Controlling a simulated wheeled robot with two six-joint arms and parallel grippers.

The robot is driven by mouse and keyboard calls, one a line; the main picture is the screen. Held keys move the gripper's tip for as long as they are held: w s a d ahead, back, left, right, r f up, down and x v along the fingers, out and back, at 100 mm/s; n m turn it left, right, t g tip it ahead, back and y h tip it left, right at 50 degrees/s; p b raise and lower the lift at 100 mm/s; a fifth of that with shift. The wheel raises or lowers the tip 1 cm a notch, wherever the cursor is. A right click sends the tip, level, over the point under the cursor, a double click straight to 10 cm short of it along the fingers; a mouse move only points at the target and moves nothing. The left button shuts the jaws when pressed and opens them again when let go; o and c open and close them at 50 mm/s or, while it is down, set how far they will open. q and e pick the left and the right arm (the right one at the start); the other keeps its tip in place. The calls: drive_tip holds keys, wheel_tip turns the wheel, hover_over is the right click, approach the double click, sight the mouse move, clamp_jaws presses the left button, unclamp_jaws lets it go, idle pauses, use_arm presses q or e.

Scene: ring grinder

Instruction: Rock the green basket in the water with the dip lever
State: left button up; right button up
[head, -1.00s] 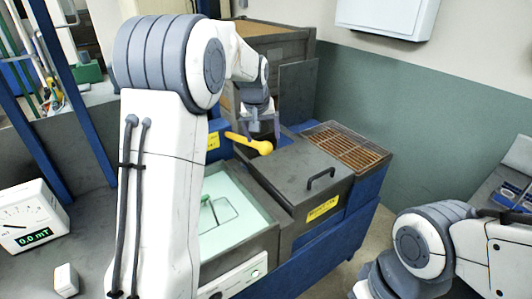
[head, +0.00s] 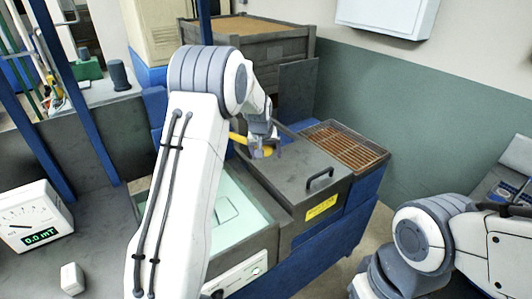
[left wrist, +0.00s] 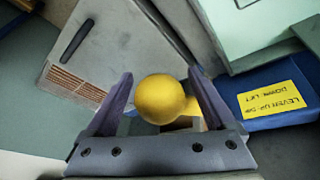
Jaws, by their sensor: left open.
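The dip lever is a yellow bar with a round knob (head: 267,152), sticking out over the grey lidded box. My left gripper (head: 265,147) is at the knob. In the left wrist view, the ball knob (left wrist: 160,98) sits between the two spread fingers of the left gripper (left wrist: 160,92), with a gap visible on each side. The pale green water tank (head: 258,230) is partly hidden behind my left arm. Only a thin outline shows in its water, and I cannot make out the green basket clearly. My right gripper is outside the views.
The grey box's lid (head: 300,165) has a black handle (head: 320,180). A brown grate (head: 345,146) lies behind it. A yellow label (left wrist: 275,101) reads "LEVER UP DIP DOWN LIFT". A meter (head: 35,215) reading 0.0 mT and a small white block (head: 72,278) stand at left.

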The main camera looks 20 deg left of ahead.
use_arm(q)
clamp_jaws()
drive_tip(key=shift+g+h, duration=0.3)
drive_tip(key=shift+h, duration=0.2)
drive_tip(key=r+p, duration=0.2)
drive_tip(key=a+r+p, duration=0.1)
drive_tip(key=r+p, duration=0.1)
drive_tip(key=w+r+p, duration=0.1)
drive_tip(key=r+p, duration=0.1)
drive_tip(key=shift+w+a, duration=0.1)
drive_tip(key=shift+a, duration=0.25)
drive_tip(key=r, duration=0.1)
drive_tip(key=w+a+r+p, duration=0.1)
drive_tip(key=a+r+p, duration=0.1)
drive_tip(key=r, duration=0.1)
drive_tip(key=shift+w, duration=0.25)
drive_tip(key=shift+a+r, duration=0.15)
drive_tip(key=shift+r, duration=0.1)
drive_tip(key=shift+w, duration=0.1)
drive_tip(key=shift+r, duration=0.1)
unclamp_jaws()
